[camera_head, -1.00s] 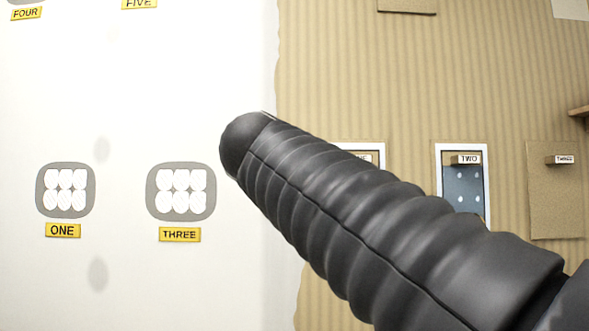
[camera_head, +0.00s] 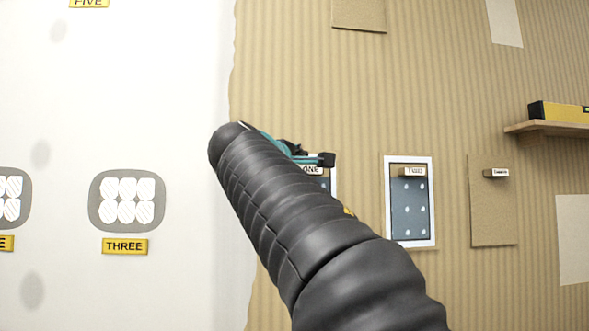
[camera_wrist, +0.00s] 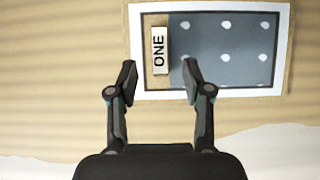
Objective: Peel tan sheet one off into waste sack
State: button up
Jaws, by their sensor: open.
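My gripper (camera_wrist: 158,80) is open and empty in the wrist view. Its two fingertips stand either side of a small white label block marked ONE (camera_wrist: 158,51), just short of it in the picture; contact cannot be told. Behind is a white-framed blue-grey panel (camera_wrist: 235,62) with white dots. Tan shows only around the label, with no full tan sheet over the panel. In the head view my gripper (camera_head: 312,158) is beside the ONE label (camera_head: 311,170), and my dark arm hides much of that panel. The waste sack is not in view.
A shelf (camera_head: 545,127) with a yellow-black tool (camera_head: 560,112) juts out at far right. A white wall section (camera_head: 130,90) with grey pads lies left.

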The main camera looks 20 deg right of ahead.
aim_at(306, 170)
jog(key=shift+x, duration=2)
grip_shut()
